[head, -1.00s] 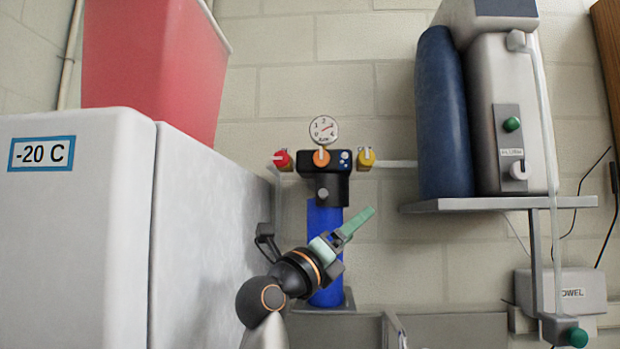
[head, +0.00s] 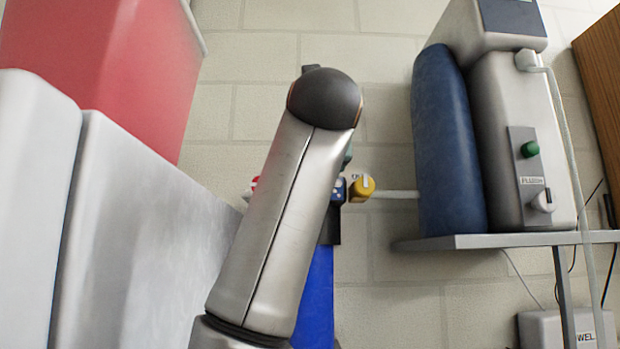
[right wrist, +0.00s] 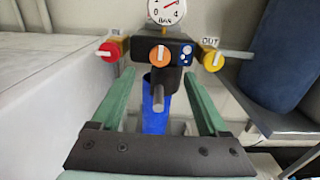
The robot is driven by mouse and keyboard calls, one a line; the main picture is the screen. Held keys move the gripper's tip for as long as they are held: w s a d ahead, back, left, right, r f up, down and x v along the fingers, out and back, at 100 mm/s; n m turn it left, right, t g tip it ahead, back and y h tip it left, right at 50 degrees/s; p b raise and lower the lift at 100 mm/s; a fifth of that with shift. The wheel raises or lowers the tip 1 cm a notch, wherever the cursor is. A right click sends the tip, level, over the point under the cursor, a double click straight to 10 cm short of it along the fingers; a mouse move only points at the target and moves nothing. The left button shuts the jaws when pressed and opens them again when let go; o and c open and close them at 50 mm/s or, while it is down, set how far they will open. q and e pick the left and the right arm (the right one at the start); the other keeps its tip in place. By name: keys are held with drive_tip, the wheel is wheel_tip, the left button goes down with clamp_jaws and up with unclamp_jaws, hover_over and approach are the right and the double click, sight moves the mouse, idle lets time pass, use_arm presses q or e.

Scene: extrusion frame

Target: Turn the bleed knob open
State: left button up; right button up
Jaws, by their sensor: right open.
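A dark valve block (right wrist: 178,50) carries a red knob (right wrist: 108,50) at left, an orange knob (right wrist: 159,55) with a pale upright pointer in the middle and a yellow knob (right wrist: 212,61) marked OUT at right. A grey stub (right wrist: 158,98) sticks out below the orange knob. I read no bleed label. My right gripper (right wrist: 160,77) is open and empty, its green fingers on either side of the block's neck below the orange knob; I cannot tell whether they touch. In the head view my right arm hides most of the block, but the yellow knob (head: 362,188) shows. My left gripper is out of view.
A round gauge (right wrist: 166,9) sits above the block and a blue cylinder (head: 316,300) hangs below. A white freezer (head: 150,225) stands close on the left. A shelf (head: 500,240) with a grey device (head: 500,140) and a blue tank (head: 443,140) is at right.

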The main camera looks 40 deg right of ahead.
drive_tip(key=p+x, duration=0.2)
drive_tip(key=x, duration=0.7)
clamp_jaws()
idle(0.4)
